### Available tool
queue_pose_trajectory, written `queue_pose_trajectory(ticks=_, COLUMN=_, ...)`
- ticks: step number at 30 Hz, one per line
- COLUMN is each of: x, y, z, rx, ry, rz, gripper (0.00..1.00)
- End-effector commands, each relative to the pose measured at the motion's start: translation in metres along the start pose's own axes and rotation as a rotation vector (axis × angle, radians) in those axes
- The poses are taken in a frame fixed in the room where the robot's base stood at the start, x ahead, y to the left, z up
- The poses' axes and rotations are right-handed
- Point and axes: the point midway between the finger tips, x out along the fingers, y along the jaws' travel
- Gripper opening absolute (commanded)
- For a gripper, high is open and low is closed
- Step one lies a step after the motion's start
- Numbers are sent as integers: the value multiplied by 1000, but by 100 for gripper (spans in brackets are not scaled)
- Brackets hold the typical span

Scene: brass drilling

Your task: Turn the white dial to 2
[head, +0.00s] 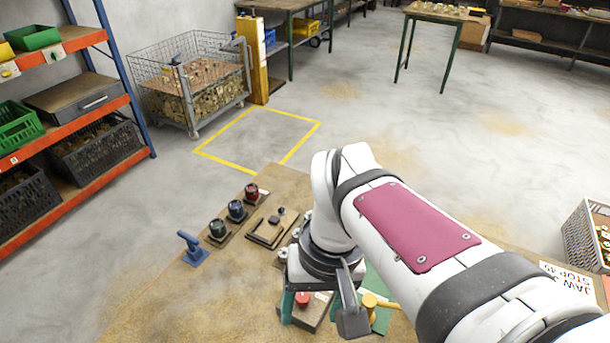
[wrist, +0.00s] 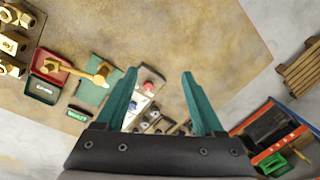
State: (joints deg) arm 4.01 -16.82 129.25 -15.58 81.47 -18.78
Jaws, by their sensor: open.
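I cannot make out the white dial for sure in either view. In the head view three dials stand in a row on the bench, red (head: 251,191), blue (head: 236,210) and green (head: 217,229); my arm hides the bench to their right. My gripper (head: 308,304) points down over the bench there, its teal fingers apart around the view of a red button box. In the wrist view my gripper (wrist: 159,73) is open and empty. Small pale and dark parts show between and below its fingers, too small to identify.
A blue handle (head: 192,249) stands left of the green dial. A red button (wrist: 150,85) shows between the fingers. The front-left bench is clear.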

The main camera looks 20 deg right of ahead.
Motion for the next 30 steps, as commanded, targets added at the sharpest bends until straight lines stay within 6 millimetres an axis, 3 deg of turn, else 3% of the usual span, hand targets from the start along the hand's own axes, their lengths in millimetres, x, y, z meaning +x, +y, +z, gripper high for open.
queue_pose_trajectory(ticks=1, x=-10, y=6, z=-46, rx=-121, ry=-1, rz=17, gripper=70)
queue_pose_trajectory(ticks=3, x=-18, y=21, z=-115, rx=-343, ry=2, rz=44, gripper=70)
queue_pose_trajectory(ticks=6, x=-11, y=52, z=-197, rx=-626, ry=-5, rz=81, gripper=70)
queue_pose_trajectory(ticks=10, x=8, y=88, z=-259, rx=-877, ry=-23, rz=115, gripper=70)
queue_pose_trajectory(ticks=13, x=18, y=101, z=-277, rx=-965, ry=-29, rz=126, gripper=70)
queue_pose_trajectory(ticks=17, x=35, y=105, z=-280, rx=-986, ry=-34, rz=128, gripper=70)
queue_pose_trajectory(ticks=27, x=133, y=116, z=-282, rx=-984, ry=-33, rz=126, gripper=70)
queue_pose_trajectory(ticks=30, x=153, y=118, z=-283, rx=-982, ry=-31, rz=127, gripper=70)
